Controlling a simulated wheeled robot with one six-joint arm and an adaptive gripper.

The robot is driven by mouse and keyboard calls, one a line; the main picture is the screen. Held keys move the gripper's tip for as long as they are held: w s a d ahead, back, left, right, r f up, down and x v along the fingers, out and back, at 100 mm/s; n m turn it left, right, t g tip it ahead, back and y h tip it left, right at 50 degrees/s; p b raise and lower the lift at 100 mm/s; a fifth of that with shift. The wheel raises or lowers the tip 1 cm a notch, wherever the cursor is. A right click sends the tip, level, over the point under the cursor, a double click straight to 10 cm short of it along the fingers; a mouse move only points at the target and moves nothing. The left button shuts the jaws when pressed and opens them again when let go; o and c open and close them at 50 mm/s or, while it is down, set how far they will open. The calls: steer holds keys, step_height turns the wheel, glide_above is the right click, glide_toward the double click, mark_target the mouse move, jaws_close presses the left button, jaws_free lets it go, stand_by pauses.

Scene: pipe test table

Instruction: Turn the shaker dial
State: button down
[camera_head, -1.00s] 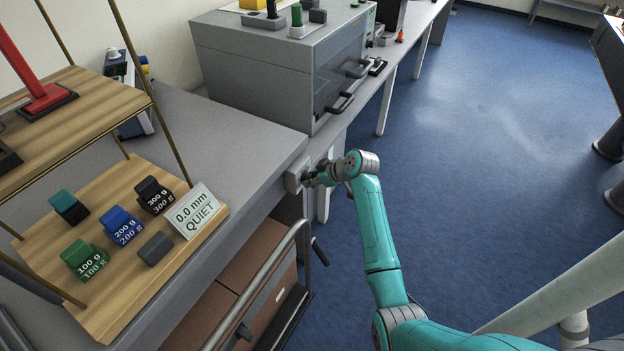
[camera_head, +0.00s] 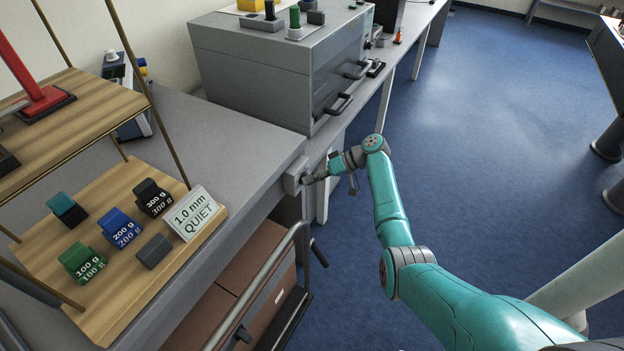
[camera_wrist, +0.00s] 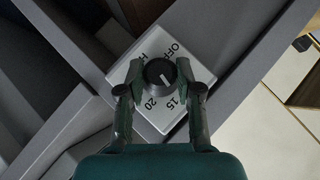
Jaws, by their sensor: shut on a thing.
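The shaker dial (camera_wrist: 160,74) is a round black knob with a light pointer line. It sits on a pale square plate (camera_wrist: 150,110) with the marks OFF, H, 15 and 20 showing; other marks are hidden by the fingers. My gripper (camera_wrist: 158,78) is shut on the dial, one finger on each side of it. In the head view my gripper (camera_head: 312,178) is at the plate (camera_head: 293,176) on the front edge of the bench, and the dial is hidden there. A display card (camera_head: 196,213) on the wooden shelf reads "1.0 mm QUIET".
Several labelled weights, among them a 200 g block (camera_head: 120,228), rest on the wooden shelf (camera_head: 150,283) at left. A grey cabinet (camera_head: 255,75) stands on the bench behind my gripper. A metal rail (camera_head: 262,283) runs below the bench. Blue floor (camera_head: 480,120) is open at right.

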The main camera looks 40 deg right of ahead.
steer(key=shift+f+m+y, duration=0.15)
steer(key=shift+m+y, duration=0.45)
steer(key=shift+y, duration=0.2)
steer(key=c, duration=0.8)
jaws_free()
steer(key=shift+o, duration=0.2)
steer(key=v, duration=1.2)
steer(key=shift+d, duration=0.15)
